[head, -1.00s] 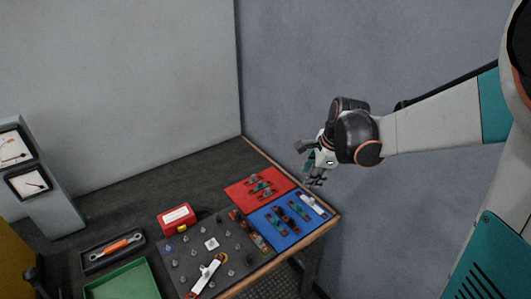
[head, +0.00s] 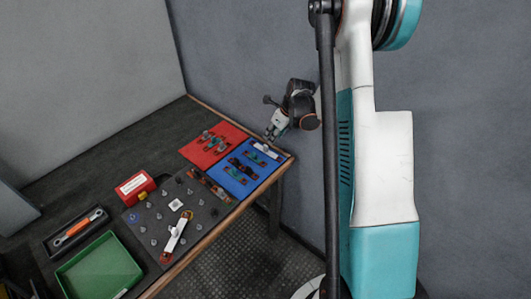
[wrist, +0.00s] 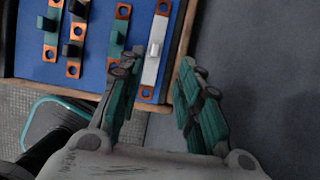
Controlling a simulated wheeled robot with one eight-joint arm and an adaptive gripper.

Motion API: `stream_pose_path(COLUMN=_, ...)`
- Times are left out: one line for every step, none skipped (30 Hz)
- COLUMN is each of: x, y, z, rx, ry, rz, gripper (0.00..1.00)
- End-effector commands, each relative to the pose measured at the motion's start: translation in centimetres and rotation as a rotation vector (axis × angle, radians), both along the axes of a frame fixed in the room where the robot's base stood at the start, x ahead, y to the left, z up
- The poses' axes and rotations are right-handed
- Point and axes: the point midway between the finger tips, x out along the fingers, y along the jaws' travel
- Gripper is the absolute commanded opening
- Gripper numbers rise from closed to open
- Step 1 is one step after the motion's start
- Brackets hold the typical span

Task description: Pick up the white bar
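A white bar (head: 265,150) with copper ends and a raised white knob lies on the blue mat (head: 233,187), near the table's right edge. It also shows in the wrist view (wrist: 153,68), between the lines of my two fingers and beyond their tips. My gripper (wrist: 159,67) is open and empty, with green fingers spread to both sides of the bar. In the head view my gripper (head: 276,127) hangs just behind the mat, above table height. A second white bar (head: 175,238) with an orange ring lies tilted on the dark stud board (head: 150,212).
Green and black bars lie on the blue mat left of the white bar, the nearest a green one (wrist: 118,38). A red mat (head: 211,139) with more bars adjoins. A red box (head: 135,187), green tray (head: 100,268) and wrench tray (head: 75,232) stand left. A wall rises behind.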

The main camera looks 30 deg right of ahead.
Motion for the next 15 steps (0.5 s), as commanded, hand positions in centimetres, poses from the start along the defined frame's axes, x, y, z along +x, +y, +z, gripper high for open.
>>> stream_pose_path(x=0.3, y=0.2, z=-1.0, rx=0.0, ry=0.0, rz=0.001, gripper=0.33)
stream_pose_path(x=0.5, y=0.2, z=-1.4, rx=0.0, ry=0.0, rz=0.001, gripper=0.33)
stream_pose_path(x=0.6, y=0.3, z=-1.7, rx=0.0, ry=0.0, rz=0.001, gripper=0.33)
stream_pose_path(x=0.7, y=0.3, z=-2.0, rx=0.0, ry=0.0, rz=0.001, gripper=0.33)
stream_pose_path(x=0.8, y=0.4, z=-2.2, rx=0.0, ry=0.0, rz=0.001, gripper=0.33)
stream_pose_path(x=0.9, y=0.4, z=-2.3, rx=0.0, ry=0.0, rz=0.001, gripper=0.33)
stream_pose_path(x=0.9, y=0.4, z=-2.4, rx=0.0, ry=0.0, rz=0.001, gripper=0.33)
stream_pose_path(x=1.0, y=0.4, z=-2.5, rx=0.0, ry=0.0, rz=0.001, gripper=0.33)
stream_pose_path(x=1.0, y=0.5, z=-2.6, rx=0.0, ry=0.0, rz=0.001, gripper=0.33)
stream_pose_path(x=1.0, y=0.5, z=-2.8, rx=0.0, ry=0.0, rz=0.001, gripper=0.33)
stream_pose_path(x=1.1, y=0.5, z=-2.9, rx=0.0, ry=0.0, rz=0.001, gripper=0.33)
stream_pose_path(x=1.2, y=0.7, z=-3.3, rx=-0.001, ry=0.0, rz=0.002, gripper=0.33)
stream_pose_path(x=1.3, y=0.8, z=-3.6, rx=-0.001, ry=0.0, rz=0.002, gripper=0.33)
stream_pose_path(x=1.4, y=0.9, z=-3.9, rx=-0.001, ry=0.0, rz=0.002, gripper=0.33)
stream_pose_path(x=1.6, y=1.1, z=-4.5, rx=-0.001, ry=0.0, rz=0.003, gripper=0.33)
